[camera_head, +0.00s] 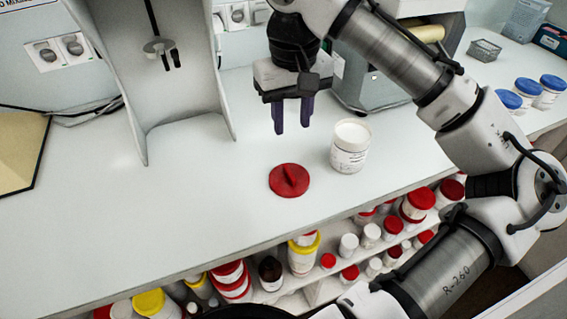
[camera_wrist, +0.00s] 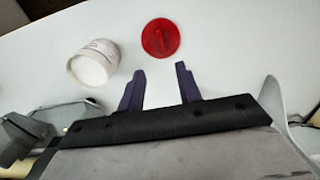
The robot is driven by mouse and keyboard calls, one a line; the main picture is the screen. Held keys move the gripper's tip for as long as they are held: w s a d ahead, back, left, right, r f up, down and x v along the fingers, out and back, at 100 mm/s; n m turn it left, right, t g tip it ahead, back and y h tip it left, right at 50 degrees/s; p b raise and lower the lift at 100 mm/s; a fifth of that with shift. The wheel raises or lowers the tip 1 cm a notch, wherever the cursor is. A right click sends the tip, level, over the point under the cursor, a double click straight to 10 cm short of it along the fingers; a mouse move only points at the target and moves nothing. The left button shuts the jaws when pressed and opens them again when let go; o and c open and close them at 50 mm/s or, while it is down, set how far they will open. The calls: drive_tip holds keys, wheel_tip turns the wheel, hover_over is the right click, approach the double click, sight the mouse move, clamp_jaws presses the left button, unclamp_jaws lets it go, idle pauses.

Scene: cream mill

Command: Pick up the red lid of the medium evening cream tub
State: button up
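The red lid (camera_head: 289,180) lies flat on the white counter, with a raised ridge across its top. It also shows in the wrist view (camera_wrist: 160,38), beyond my fingertips. The open white cream tub (camera_head: 350,146) stands upright to the right of the lid, filled with white cream; in the wrist view the tub (camera_wrist: 94,64) is left of the lid. My gripper (camera_head: 292,131) hangs above the counter, behind the lid and apart from it. Its two purple fingers are spread with nothing between them, as the wrist view also shows (camera_wrist: 160,82).
A mixing stand (camera_head: 170,70) with a stirrer is at the left. A grey machine (camera_head: 372,85) stands behind the tub. Blue-capped jars (camera_head: 528,90) are at the far right. Shelves below the counter's front edge hold many red- and yellow-lidded tubs (camera_head: 303,254). Counter around the lid is clear.

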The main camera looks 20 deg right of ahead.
hover_over(289, 171)
drive_tip(key=f, duration=0.7)
drive_tip(key=shift+s+d+f, duration=0.15)
drive_tip(key=shift+s, duration=0.2)
drive_tip(key=shift+w+f+p, duration=0.15)
drive_tip(key=shift+f+p, duration=0.3)
drive_tip(key=shift+f, duration=1.1)
drive_tip(key=shift+w+f+p, duration=0.15)
drive_tip(key=shift+f+p, duration=0.3)
drive_tip(key=shift+f, duration=1.05)
clamp_jaws()
